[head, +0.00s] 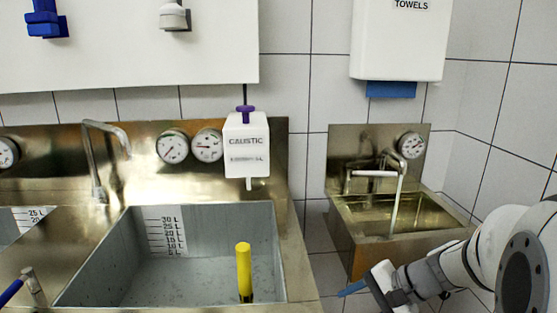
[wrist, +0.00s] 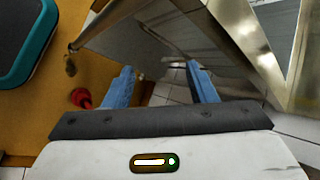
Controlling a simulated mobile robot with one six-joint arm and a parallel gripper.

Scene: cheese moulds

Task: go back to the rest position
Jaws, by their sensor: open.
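My gripper (head: 352,289) shows at the lower right of the head view, below and in front of the small hand basin (head: 361,265). Its blue fingers point left. In the wrist view my gripper (wrist: 161,84) has its two blue fingers spread apart, with nothing held between them. My arm reaches in from the right edge of the head view.
A large sink (head: 120,270) with an upright yellow-topped tube (head: 243,265) fills the lower left. A caustic dispenser (head: 247,150) hangs above it. Water runs from the hand basin's tap (head: 393,165). The wrist view shows a red object (wrist: 81,98) and a teal-rimmed dark object (wrist: 38,65).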

